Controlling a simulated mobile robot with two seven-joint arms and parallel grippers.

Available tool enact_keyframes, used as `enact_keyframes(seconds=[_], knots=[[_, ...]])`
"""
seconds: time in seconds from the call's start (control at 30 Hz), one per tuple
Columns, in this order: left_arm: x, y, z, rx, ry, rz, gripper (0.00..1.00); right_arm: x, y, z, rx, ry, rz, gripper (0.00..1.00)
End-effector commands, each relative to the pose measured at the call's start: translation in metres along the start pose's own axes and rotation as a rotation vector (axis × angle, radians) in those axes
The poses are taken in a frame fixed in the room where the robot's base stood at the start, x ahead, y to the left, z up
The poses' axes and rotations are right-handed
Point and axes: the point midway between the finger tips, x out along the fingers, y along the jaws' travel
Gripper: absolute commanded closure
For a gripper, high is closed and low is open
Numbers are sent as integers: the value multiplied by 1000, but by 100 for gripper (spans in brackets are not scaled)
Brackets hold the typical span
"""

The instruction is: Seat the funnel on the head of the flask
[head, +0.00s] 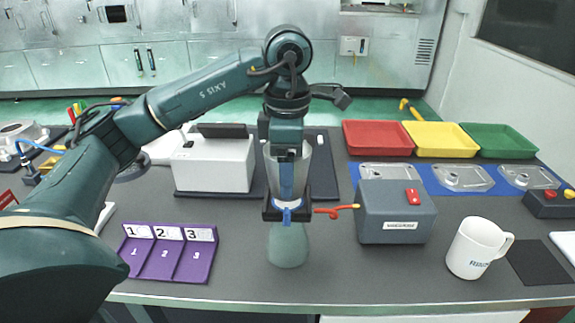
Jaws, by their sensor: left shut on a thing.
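The flask (287,247), grey-green and rounded, stands upright on the bench at the centre front; its upper part is hidden by my left gripper. My left gripper (287,210) points down, right above the flask, with its jaws shut. The funnel (303,163), a pale, see-through cone, shows on both sides of my left wrist, wide at the top and narrowing down to the jaws. Its lower end is hidden, so I cannot tell whether it touches the flask. My right gripper is not in view.
A purple numbered tray (168,254) is at left, a white box (214,164) behind, a white mug (474,248) at right. The front middle is clear.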

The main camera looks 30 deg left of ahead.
Motion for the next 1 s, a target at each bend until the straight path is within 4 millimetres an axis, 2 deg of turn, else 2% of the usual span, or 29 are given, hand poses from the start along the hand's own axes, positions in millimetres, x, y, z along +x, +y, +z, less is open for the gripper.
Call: enact_keyframes(seconds=[1.0], knots=[[0, 0, 0, 0, 0, 0, 57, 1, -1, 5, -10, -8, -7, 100]])
